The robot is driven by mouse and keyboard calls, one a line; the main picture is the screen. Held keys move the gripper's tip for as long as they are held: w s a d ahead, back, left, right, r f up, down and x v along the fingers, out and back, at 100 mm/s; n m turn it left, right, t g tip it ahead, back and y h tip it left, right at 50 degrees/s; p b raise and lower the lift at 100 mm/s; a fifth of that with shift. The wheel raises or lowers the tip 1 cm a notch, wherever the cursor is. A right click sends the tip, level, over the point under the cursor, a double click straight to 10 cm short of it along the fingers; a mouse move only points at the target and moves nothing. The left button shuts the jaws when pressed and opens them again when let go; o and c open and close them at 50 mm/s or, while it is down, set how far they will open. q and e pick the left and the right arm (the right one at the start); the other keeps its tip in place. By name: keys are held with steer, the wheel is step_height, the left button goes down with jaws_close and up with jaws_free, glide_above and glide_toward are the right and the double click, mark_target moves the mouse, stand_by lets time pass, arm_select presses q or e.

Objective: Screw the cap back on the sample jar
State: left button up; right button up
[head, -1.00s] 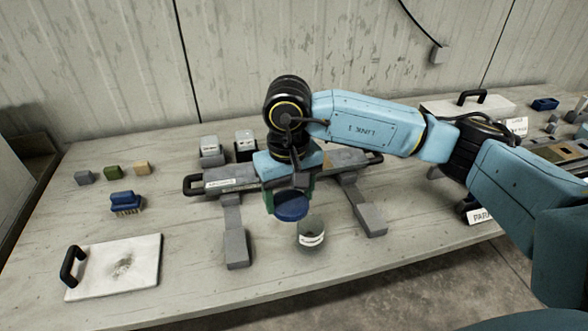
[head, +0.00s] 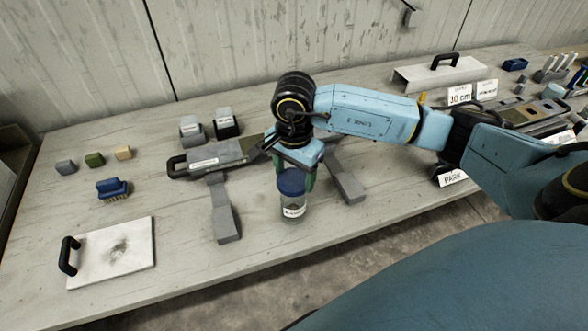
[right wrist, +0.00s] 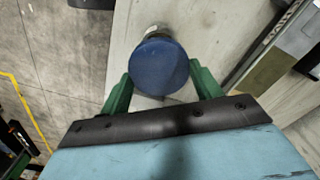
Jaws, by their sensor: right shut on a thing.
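The sample jar (head: 293,208) is a clear jar with a white label, standing upright near the table's front edge in the head view. The blue cap (head: 291,182) is on or right at the jar's mouth; whether it is threaded I cannot tell. In the right wrist view the cap (right wrist: 158,66) sits between the green fingers, with a bit of the jar (right wrist: 157,31) behind it. My right gripper (head: 296,180) is shut on the cap from above and behind. My left gripper is not in view.
A grey core liner (head: 222,154) on a stand with two feet lies behind the jar. A white board with a black handle (head: 112,252) and a blue brush (head: 113,188) are at left.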

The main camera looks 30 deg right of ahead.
step_height(320, 180, down, 2)
steer(key=shift+f+b, duration=0.1)
steer(key=shift+b, duration=0.3)
steer(key=shift+f+b, duration=1.05)
steer(key=shift+f, duration=0.05)
steer(key=shift+b, duration=0.45)
stand_by(0.4)
steer(key=shift+f+b, duration=0.55)
steer(key=shift+b, duration=0.35)
stand_by(1.3)
stand_by(0.3)
steer(key=o, duration=1)
steer(key=shift+r, duration=0.15)
steer(key=shift+r+p, duration=1.9)
steer(key=shift+r, duration=1.45)
